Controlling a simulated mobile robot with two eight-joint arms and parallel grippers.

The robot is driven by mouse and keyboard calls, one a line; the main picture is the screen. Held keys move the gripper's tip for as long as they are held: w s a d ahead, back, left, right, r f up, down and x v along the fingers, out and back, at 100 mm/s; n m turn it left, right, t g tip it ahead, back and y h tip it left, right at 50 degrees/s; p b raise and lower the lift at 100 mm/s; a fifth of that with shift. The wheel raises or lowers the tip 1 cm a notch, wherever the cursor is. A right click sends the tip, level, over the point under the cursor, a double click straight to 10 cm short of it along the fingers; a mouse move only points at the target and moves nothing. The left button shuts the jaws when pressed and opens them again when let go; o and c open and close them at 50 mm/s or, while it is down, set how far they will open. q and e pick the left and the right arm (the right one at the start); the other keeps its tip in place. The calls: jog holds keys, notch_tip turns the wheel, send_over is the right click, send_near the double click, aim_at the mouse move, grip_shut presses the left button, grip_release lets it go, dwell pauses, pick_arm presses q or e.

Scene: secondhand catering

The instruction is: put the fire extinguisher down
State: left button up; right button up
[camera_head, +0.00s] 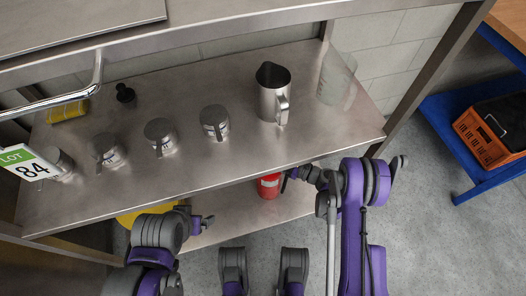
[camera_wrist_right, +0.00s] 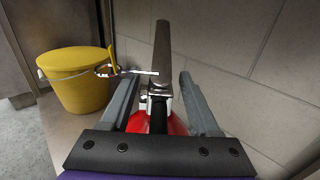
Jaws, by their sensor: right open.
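The red fire extinguisher (camera_head: 268,186) stands on the lower shelf (camera_head: 237,212), just below the front edge of the upper shelf in the head view. My right gripper (camera_head: 288,180) is beside its top. In the right wrist view the extinguisher's red body (camera_wrist_right: 174,124), metal valve and dark handle lie between the two spread fingers of my right gripper (camera_wrist_right: 152,88), which is open. Its lower part is hidden there. My left gripper (camera_head: 205,222) is near the lower shelf's front edge, away from the extinguisher; its jaw opening is unclear.
A yellow bucket (camera_wrist_right: 75,82) stands left of the extinguisher in the wrist view; a tiled wall (camera_wrist_right: 250,60) is close at right. The upper shelf (camera_head: 230,165) overhead holds a steel jug (camera_head: 270,95), several canisters and a clear jug (camera_head: 336,78).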

jog(key=p+v, duration=0.1)
jog(key=v, duration=0.7)
jog(key=shift+d, duration=0.3)
jog(key=shift+s, duration=0.15)
